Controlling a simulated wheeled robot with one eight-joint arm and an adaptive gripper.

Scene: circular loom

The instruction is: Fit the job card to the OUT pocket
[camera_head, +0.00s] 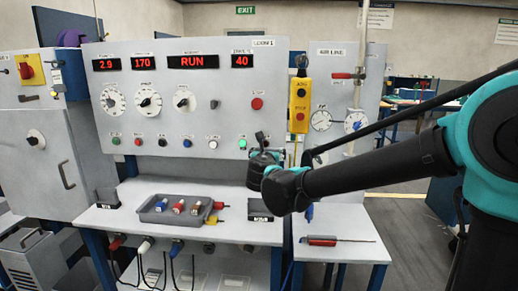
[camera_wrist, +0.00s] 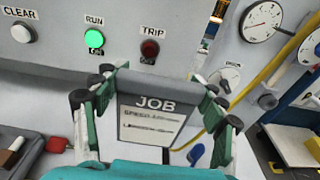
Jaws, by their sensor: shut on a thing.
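In the head view my gripper (camera_head: 262,152) is in front of the control panel, above the desk; the card cannot be made out there. A small dark pocket (camera_head: 260,211) with an unreadable label stands at the desk's right front, below my gripper. Another dark holder (camera_head: 108,199) stands at the desk's left. I cannot read which is the OUT pocket.
A grey tray (camera_head: 150,214) with several coloured pieces lies on the desk. The control panel (camera_head: 215,100) with dials and buttons rises behind. A yellow pendant (camera_head: 299,104) hangs at right. A red-handled screwdriver (camera_head: 322,240) lies on the right side table.

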